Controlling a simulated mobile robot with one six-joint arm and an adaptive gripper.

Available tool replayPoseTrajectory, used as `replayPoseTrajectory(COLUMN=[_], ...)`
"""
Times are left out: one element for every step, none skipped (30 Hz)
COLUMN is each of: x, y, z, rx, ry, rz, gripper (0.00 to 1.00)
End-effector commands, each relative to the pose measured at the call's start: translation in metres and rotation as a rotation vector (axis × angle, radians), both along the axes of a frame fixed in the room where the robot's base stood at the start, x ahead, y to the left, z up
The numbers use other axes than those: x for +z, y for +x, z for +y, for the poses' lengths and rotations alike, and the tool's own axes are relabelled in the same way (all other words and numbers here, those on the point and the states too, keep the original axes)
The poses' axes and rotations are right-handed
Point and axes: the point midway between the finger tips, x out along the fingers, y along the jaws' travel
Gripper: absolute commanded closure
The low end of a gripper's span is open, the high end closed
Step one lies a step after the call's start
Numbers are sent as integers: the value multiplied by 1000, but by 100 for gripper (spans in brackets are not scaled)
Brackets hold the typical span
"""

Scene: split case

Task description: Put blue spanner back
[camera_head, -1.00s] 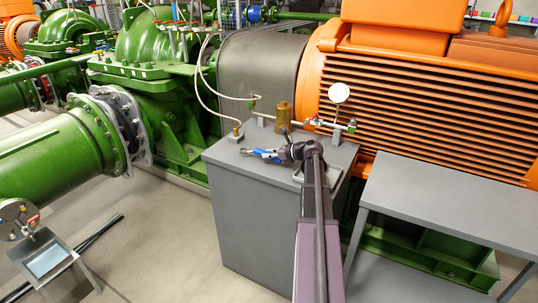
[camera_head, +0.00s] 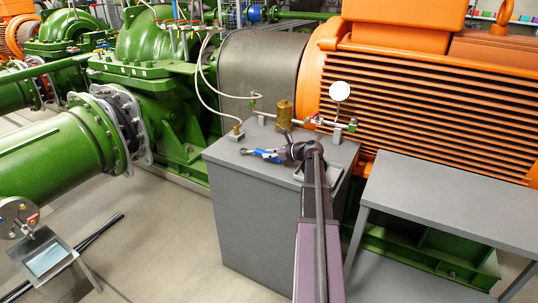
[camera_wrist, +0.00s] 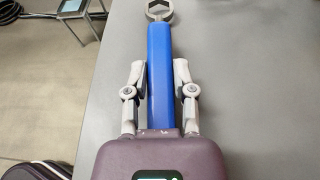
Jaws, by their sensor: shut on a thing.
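The blue spanner (camera_head: 266,155) is over the left part of the grey cabinet top (camera_head: 232,164). Its open-ring metal head points left in the head view. In the wrist view the spanner's blue handle (camera_wrist: 160,80) runs straight ahead between the fingers, with the metal head at the top edge. My gripper (camera_wrist: 160,68) is shut on the handle, one finger on each side. In the head view my gripper (camera_head: 283,154) is small and partly hidden by my wrist. I cannot tell whether the spanner touches the cabinet top or is just above it.
A brass cylinder (camera_head: 284,115), a pressure gauge (camera_head: 339,91) and a thin pipe with valves stand along the cabinet's back. A hose fitting (camera_head: 236,135) stands at its left back. A grey table (camera_head: 450,205) is at right. Green pump and orange motor stand behind.

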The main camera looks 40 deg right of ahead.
Motion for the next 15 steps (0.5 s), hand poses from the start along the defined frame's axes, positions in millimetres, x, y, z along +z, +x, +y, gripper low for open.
replayPoseTrajectory(x=[-1,-2,-2,-3,-3,-4,-4,-5,-5,-6,-6,-7,-7,-7,-6], y=[0,0,0,0,0,0,0,0,0,0,0,0,0,-1,-1], z=[0,0,0,0,0,-1,-1,-1,-1,-1,-1,-1,-1,-1,-1], rx=[0,0,0,0,0,-1,-1,-1,-1,-1,-1,-1,-1,-1,-1], ry=[0,0,0,0,0,1,1,1,1,1,1,1,1,1,1], rz=[-1,-1,-1,-1,-1,-1,-1,-1,-1,-1,-1,-1,-1,-1,-1], gripper=[100,100,100,100,100,100,100,100,100,100,100,100,100,64,52])
